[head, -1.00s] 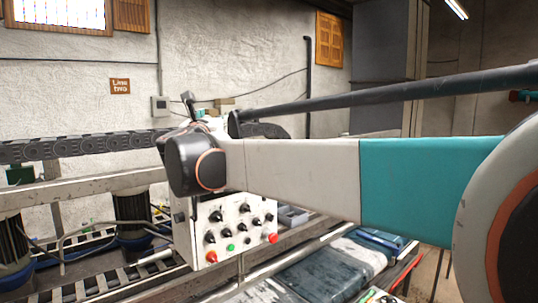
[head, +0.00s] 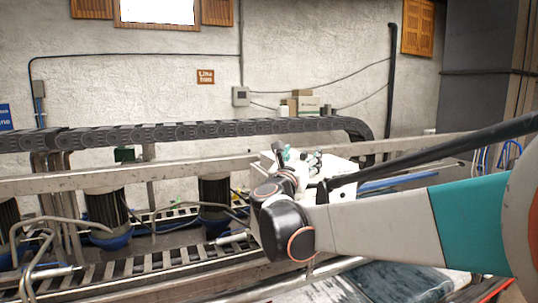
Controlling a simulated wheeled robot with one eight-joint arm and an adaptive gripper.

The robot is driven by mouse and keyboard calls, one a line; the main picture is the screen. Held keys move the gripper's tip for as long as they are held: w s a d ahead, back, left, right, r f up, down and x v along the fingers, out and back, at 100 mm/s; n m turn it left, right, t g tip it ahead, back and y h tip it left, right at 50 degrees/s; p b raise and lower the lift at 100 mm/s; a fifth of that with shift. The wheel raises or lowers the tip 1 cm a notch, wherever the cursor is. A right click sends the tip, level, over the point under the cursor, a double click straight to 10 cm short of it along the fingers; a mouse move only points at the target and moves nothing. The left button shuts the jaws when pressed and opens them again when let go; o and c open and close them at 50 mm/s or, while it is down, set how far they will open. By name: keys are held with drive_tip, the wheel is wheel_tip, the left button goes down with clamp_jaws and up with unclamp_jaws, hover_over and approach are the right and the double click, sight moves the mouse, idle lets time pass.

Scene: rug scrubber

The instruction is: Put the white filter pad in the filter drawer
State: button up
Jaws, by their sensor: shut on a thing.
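My gripper (head: 303,162) shows small at the far end of my arm, over the pale top of a white control box (head: 345,178). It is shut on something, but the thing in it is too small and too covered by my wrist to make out. I cannot pick out the white filter pad for certain. I see no filter drawer in this view.
A metal-framed machine with rollers (head: 130,275) and dark motors (head: 104,210) fills the left and middle. A black cable chain (head: 190,133) runs behind. Cardboard boxes (head: 301,103) stand at the back. A dark, wet-looking rug (head: 385,283) lies low at right.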

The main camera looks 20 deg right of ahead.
drive_tip(key=shift+f, duration=0.1)
drive_tip(key=shift+f+b, duration=0.35)
drive_tip(key=shift+b, duration=0.05)
drive_tip(key=o, duration=1.1)
drive_tip(key=shift+s+a, duration=0.15)
drive_tip(key=shift+s, duration=0.05)
